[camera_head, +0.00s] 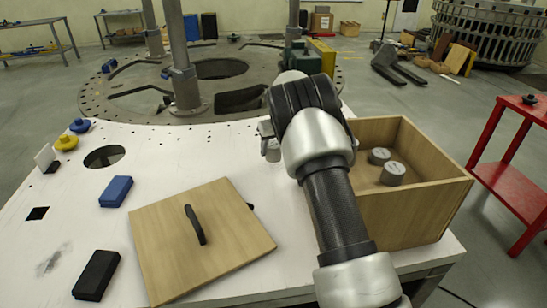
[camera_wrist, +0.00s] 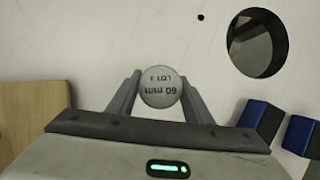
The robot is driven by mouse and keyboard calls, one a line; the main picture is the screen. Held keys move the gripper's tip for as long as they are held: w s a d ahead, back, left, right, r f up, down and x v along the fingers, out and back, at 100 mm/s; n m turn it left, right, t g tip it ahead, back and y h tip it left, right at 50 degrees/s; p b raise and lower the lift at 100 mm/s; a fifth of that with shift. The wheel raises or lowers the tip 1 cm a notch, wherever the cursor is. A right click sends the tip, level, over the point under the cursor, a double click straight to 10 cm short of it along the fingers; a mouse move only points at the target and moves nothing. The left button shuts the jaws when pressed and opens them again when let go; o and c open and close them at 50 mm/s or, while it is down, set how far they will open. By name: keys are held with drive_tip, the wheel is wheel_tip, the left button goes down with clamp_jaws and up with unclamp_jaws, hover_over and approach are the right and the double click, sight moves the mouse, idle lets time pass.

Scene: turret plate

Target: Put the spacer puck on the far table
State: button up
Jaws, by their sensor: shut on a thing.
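Two similar grey pucks (camera_head: 379,156) (camera_head: 392,173) are in the open wooden box (camera_head: 425,215). Grey metal tables stand far off, one at left (camera_head: 35,24) and one further back (camera_head: 118,13). I cannot tell which is the far table.
A wooden lid (camera_head: 165,239) with a black handle lies in front. A blue block (camera_head: 116,191), a black block (camera_head: 97,275) and knobs (camera_head: 66,142) lie at left. The table has a round hole (camera_head: 104,156). A post (camera_head: 184,80) rises behind. A red table (camera_head: 515,185) stands right.

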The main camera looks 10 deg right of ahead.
sight(273, 156)
drive_tip(key=shift+w+f, duration=0.1)
drive_tip(key=shift+f, duration=1.75)
drive_tip(key=o, duration=1.4)
drive_tip(key=shift+f, duration=0.1)
